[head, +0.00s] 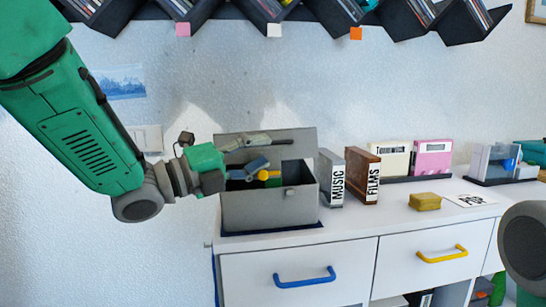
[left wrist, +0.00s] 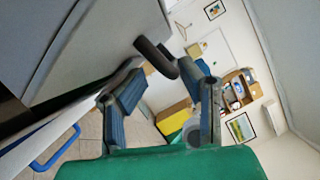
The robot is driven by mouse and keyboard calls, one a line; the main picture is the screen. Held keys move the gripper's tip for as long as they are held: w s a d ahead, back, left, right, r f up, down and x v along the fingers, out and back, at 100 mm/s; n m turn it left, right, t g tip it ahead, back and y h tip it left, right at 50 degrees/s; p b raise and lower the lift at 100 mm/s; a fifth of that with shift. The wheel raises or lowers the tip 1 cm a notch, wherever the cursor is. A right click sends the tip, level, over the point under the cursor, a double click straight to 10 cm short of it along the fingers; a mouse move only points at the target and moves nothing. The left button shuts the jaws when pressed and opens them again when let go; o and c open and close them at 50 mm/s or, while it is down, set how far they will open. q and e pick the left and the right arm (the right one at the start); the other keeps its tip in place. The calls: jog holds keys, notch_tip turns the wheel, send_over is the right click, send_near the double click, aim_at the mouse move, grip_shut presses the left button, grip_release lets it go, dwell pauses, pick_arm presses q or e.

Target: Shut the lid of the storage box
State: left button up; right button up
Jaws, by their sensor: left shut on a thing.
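The grey storage box (head: 262,210) stands on the left end of the white cabinet. Its lid (head: 302,146) is open and stands up at the back of the box. My left gripper (head: 278,156) reaches in from the left over the box opening, in front of the lid. One finger lies across the lid's face and the other is lower, over the opening. It is shut on the lid, though the contact is partly hidden. In the left wrist view the two fingers (left wrist: 165,85) are beside a grey panel. My right gripper is out of view.
Binders marked MUSIC (head: 331,178) and FILMS (head: 365,175) stand close to the right of the box. A small yellow box (head: 425,201) lies farther right on the top. Drawers with a blue handle (head: 304,276) and a yellow handle (head: 442,254) are below.

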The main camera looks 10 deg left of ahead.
pick_arm(q)
jog(key=b+v, duration=0.3)
jog(key=v, duration=1)
jog(key=shift+a, duration=0.4)
jog(key=shift+f, duration=0.1)
dwell(0.4)
